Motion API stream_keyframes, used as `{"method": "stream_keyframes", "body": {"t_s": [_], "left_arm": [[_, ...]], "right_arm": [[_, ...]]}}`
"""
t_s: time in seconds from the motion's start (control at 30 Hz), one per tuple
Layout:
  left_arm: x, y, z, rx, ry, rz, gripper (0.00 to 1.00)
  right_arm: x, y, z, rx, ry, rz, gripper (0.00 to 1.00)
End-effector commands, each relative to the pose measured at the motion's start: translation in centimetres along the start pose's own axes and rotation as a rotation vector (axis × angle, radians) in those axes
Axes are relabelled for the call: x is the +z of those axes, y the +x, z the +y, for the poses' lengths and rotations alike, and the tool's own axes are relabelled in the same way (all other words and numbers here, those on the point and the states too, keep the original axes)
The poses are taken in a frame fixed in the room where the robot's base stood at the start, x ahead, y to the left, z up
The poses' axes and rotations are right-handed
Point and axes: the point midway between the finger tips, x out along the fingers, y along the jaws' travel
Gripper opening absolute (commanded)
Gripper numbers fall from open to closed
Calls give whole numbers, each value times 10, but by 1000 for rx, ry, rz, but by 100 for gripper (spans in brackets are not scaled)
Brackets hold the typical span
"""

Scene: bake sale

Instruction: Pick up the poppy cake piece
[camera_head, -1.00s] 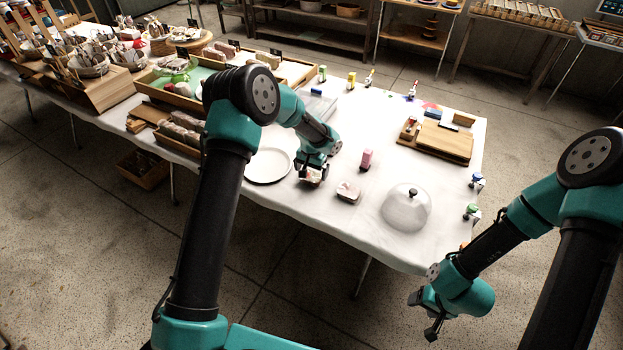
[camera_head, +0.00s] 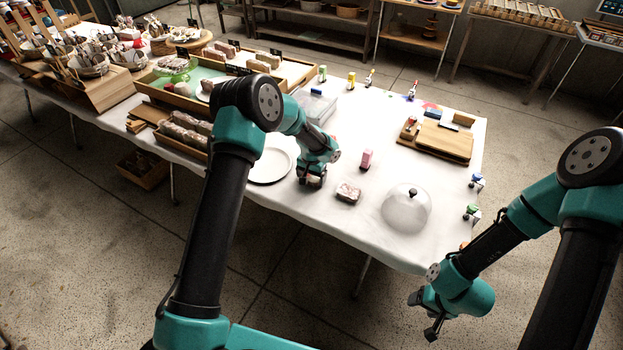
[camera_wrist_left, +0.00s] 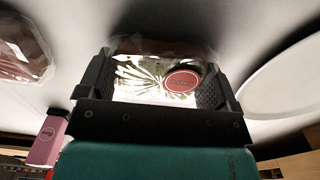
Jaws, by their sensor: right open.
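My left gripper (camera_head: 311,182) is low over the white table, between the plate and another wrapped piece. In the left wrist view, its fingers (camera_wrist_left: 157,85) sit on both sides of a clear-wrapped cake piece (camera_wrist_left: 150,80) with a round red label, and seem closed on it. In the head view the gripper mostly hides that piece. I cannot tell its flavour, or whether it touches the cloth. A second wrapped piece (camera_head: 348,191) lies on the table to the right. My right gripper (camera_head: 431,316) is open and empty, off the table's front edge.
A white plate (camera_head: 271,166) lies just left of the left gripper. A wooden board (camera_head: 446,141) is further right. Crates of wrapped goods (camera_head: 183,132) stand at left.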

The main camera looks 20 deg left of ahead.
Motion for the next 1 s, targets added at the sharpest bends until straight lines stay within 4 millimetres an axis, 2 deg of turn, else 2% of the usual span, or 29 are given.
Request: {"method": "stream_keyframes", "body": {"t_s": [0.43, 0.73, 1.0], "left_arm": [[0, -4, 0, 0, 0, 1, 76], [-1, -37, 0, -1, 0, 3, 76], [35, -39, 18, -1, 2, -3, 76]], "right_arm": [[0, 0, 0, 0, 0, 0, 61], [0, 0, 0, 0, 0, 0, 61], [0, 0, 0, 0, 0, 0, 61]]}}
